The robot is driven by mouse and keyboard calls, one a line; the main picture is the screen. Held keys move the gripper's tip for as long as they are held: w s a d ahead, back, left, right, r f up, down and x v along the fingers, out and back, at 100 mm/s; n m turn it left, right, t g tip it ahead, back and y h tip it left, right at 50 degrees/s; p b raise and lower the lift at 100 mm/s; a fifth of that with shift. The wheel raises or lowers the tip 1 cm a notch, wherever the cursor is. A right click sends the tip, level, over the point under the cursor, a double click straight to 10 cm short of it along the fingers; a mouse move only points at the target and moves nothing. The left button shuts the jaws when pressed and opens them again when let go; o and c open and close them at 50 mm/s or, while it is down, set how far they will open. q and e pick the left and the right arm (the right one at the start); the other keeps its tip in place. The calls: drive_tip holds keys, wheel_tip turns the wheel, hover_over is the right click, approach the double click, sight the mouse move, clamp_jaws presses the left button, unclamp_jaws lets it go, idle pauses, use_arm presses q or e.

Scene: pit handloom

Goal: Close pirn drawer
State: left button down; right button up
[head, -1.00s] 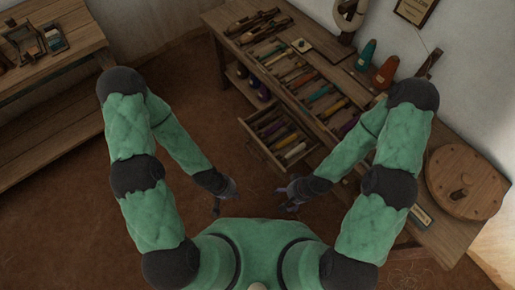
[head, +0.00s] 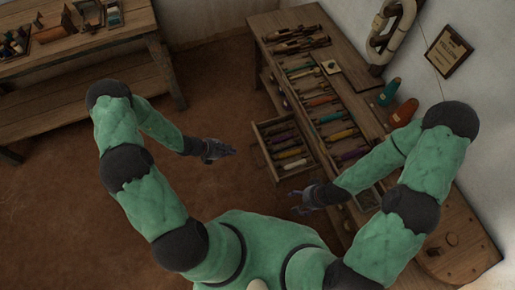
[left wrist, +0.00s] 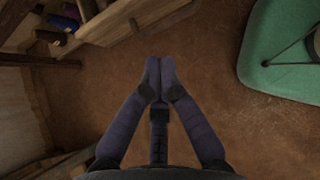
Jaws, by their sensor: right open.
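The pirn drawer (head: 265,153) stands open in the head view, pulled out from the wooden bench toward the left. Several coloured pirns (head: 287,141) lie in it. My left gripper (head: 229,151) is left of the drawer's front, apart from it, over the floor. In the left wrist view its fingertips (left wrist: 160,76) are together with nothing between them. My right gripper (head: 293,199) is open and empty near the drawer's lower end; whether it touches the drawer cannot be told.
The bench (head: 262,28) holds rows of coloured pirns and shuttles. Another wooden table (head: 125,35) stands at the upper left. Bare brown floor (head: 205,95) lies between them. A round wooden piece (head: 458,240) sits at the bench's lower right.

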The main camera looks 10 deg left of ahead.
use_arm(q)
drive_tip(key=b, duration=0.4)
approach(262, 150)
drive_tip(key=shift+a+f+x, duration=0.1)
drive_tip(key=shift+x, duration=0.95)
drive_tip(key=shift+a+f+x, duration=0.1)
drive_tip(key=shift+a+x, duration=0.05)
drive_tip(key=shift+x, duration=0.85)
drive_tip(key=shift+a+f+x, duration=0.1)
drive_tip(key=shift+x, duration=0.95)
drive_tip(key=w+d+b, duration=0.1)
drive_tip(key=w+d, duration=0.2)
drive_tip(key=d, duration=0.2)
drive_tip(key=w+d+b, duration=0.1)
drive_tip(key=w+d, duration=0.3)
drive_tip(key=d, duration=0.1)
drive_tip(key=w+d+b, duration=0.2)
drive_tip(key=w+d, duration=0.2)
drive_tip(key=d, duration=0.2)
